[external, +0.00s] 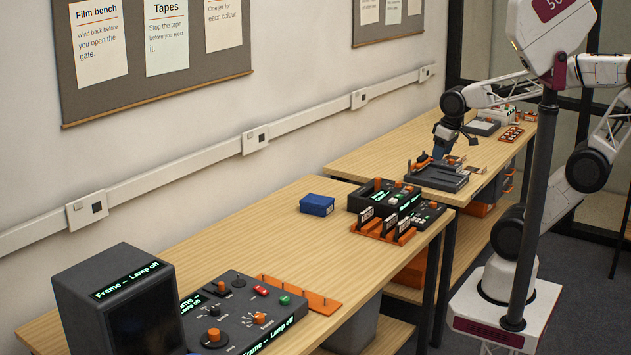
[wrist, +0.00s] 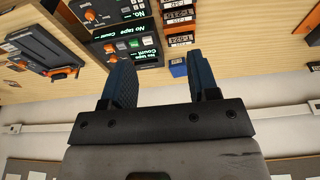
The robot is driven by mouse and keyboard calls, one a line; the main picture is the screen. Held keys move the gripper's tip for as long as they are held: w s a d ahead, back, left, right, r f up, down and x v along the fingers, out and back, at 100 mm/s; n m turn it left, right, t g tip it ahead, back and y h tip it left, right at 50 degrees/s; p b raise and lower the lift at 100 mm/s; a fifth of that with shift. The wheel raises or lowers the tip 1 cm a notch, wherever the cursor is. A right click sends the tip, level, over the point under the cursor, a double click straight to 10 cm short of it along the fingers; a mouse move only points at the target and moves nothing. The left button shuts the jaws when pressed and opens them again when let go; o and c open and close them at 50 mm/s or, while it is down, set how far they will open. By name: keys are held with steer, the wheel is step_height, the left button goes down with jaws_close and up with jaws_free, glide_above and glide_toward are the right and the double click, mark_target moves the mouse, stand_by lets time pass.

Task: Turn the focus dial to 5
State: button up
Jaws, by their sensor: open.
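A dark film console (external: 240,310) with orange knobs stands at the near left of the bench, beside a dark screen box (external: 118,300) reading "Frame – Lamp off". A large orange-topped dial (external: 214,336) is at its front left, a smaller knob (external: 261,318) to its right, and another orange knob (external: 221,287) behind. Their labels are too small to read, so I cannot tell which is the focus dial or its setting. My gripper (external: 441,150) is far from this console, over the far bench. In the wrist view its blue fingers (wrist: 162,78) are apart and empty.
A tape deck (wrist: 130,45) reading "No tape" shows in the wrist view, near orange-racked cassettes (external: 388,227). A blue box (external: 317,205) sits on the bench. A dark tray-like device (external: 436,177) is below my gripper. Bare wood lies between the film console and blue box.

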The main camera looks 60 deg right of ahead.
steer(key=w+a+r+n, duration=0.3)
steer(key=w+a+n, duration=0.5)
steer(key=w+a, duration=0.6)
steer(key=w+a+f+n+g, duration=0.1)
steer(key=w+a+f+n, duration=0.15)
steer(key=w+a, duration=0.45)
steer(key=w+a+f+n+g, duration=0.15)
steer(key=a+n, duration=0.25)
steer(key=a, duration=0.7)
steer(key=w+a+f+n, duration=0.1)
steer(key=a+f+n, duration=0.2)
steer(key=a, duration=0.8)
steer(key=a+f+n, duration=0.4)
steer(key=a, duration=0.7)
steer(key=s+a+f+n, duration=0.2)
steer(key=a+f, duration=0.1)
steer(key=a, duration=0.4)
steer(key=s+a+f+n, duration=0.1)
steer(key=s+a+f, duration=0.2)
steer(key=a, duration=0.4)
steer(key=s+a+f+n, duration=0.2)
steer(key=a+f, duration=0.2)
steer(key=a, duration=0.3)
steer(key=shift+s+a+f+n, duration=0.1)
steer(key=shift+s+a+n, duration=0.05)
steer(key=shift+a+n, duration=0.15)
steer(key=shift+d, duration=0.1)
